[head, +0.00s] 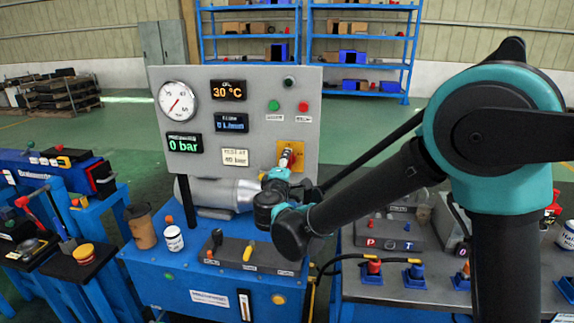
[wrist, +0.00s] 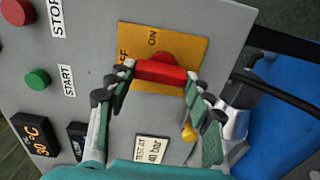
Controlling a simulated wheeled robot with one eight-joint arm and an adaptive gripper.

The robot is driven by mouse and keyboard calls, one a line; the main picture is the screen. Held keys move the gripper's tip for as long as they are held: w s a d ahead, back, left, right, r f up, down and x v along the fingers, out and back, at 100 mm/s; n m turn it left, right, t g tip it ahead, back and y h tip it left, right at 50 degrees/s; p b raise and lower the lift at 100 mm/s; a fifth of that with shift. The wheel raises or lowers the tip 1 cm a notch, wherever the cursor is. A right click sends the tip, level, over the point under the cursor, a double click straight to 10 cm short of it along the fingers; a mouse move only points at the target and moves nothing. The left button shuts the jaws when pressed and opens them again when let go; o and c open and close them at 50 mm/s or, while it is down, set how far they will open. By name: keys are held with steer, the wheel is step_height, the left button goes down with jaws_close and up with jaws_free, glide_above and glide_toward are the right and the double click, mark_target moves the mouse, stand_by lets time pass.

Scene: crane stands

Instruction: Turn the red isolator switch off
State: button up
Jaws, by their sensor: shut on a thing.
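The red isolator switch (wrist: 160,72) has a bar handle on a yellow plate (wrist: 173,40) marked ON and OFF. In the wrist view the bar lies crosswise, with ON above its middle and OFF by its left end. My gripper (wrist: 159,76) is shut on the bar, one finger at each end. In the head view the yellow plate (head: 298,148) is at the lower right of the grey panel (head: 250,100), and my gripper (head: 287,168) is in front of it, hiding part of the switch. Which mark the handle points to is unclear.
The panel also carries a gauge (head: 178,101), displays, a green button (head: 273,105) and a red button (head: 303,107). A pressure label (wrist: 150,150) is near my fingers. Below are a grey cylinder (head: 220,192), levers (head: 249,251), a white can (head: 173,239) and a brown cup (head: 143,230).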

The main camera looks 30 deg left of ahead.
steer(key=shift+n, duration=0.3)
steer(key=o, duration=1.1)
steer(key=shift+o, duration=0.2)
steer(key=shift+s, duration=0.15)
steer(key=v, duration=1.1)
steer(key=shift+s, duration=0.35)
steer(key=shift+d, duration=0.1)
